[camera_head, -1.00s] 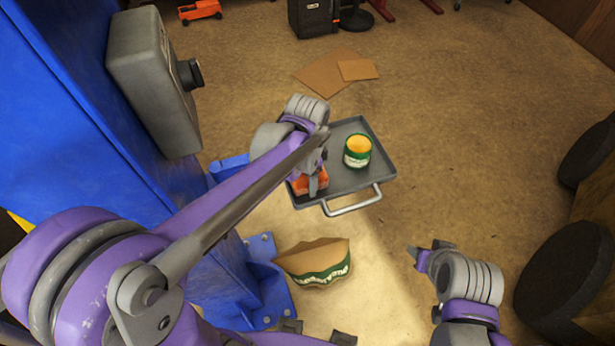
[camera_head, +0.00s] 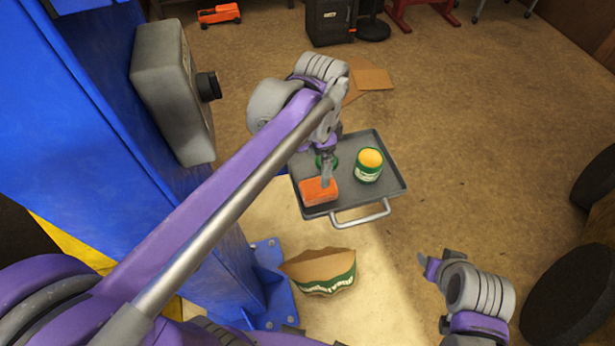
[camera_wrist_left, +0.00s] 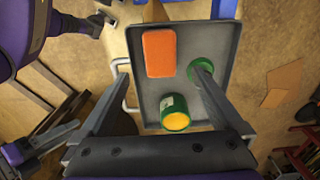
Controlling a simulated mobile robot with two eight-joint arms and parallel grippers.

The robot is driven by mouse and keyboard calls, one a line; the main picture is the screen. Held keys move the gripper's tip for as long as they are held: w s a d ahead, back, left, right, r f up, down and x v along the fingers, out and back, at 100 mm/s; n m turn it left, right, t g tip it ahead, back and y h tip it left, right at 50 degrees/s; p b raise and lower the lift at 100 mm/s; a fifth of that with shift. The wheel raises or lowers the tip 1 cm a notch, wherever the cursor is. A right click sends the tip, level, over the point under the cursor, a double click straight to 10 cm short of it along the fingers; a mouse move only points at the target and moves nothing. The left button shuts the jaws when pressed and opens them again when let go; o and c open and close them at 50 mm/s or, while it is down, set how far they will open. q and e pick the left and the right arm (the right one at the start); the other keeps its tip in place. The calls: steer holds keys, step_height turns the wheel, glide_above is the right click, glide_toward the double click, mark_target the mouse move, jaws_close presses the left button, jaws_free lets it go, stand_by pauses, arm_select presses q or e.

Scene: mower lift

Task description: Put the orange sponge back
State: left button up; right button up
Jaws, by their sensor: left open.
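The orange sponge (camera_head: 318,192) lies flat on the grey tray (camera_head: 365,203), near its left front corner. In the left wrist view, the sponge (camera_wrist_left: 160,52) lies ahead of the fingers, clear of both. My left gripper (camera_head: 326,172) is above the tray, beside and behind the sponge in the head view. It is open and empty; its fingers (camera_wrist_left: 165,100) are wide apart in the wrist view. My right gripper (camera_head: 436,264) is low at the right, away from the tray; its jaw opening is unclear.
A green can with a yellow top (camera_head: 368,165) stands on the tray. A second green can (camera_wrist_left: 207,72) is partly hidden by a left finger. A blue post (camera_head: 110,120) stands left.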

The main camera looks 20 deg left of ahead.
arm_select(q)
steer(key=s+a+f+n+t, duration=0.5)
steer(key=s+f+n, duration=0.3)
steer(key=s+n, duration=0.2)
steer(key=shift+s+a+f+n+t, duration=0.25)
steer(key=shift+s+a+n+t, duration=0.15)
steer(key=shift+s+a, duration=0.3)
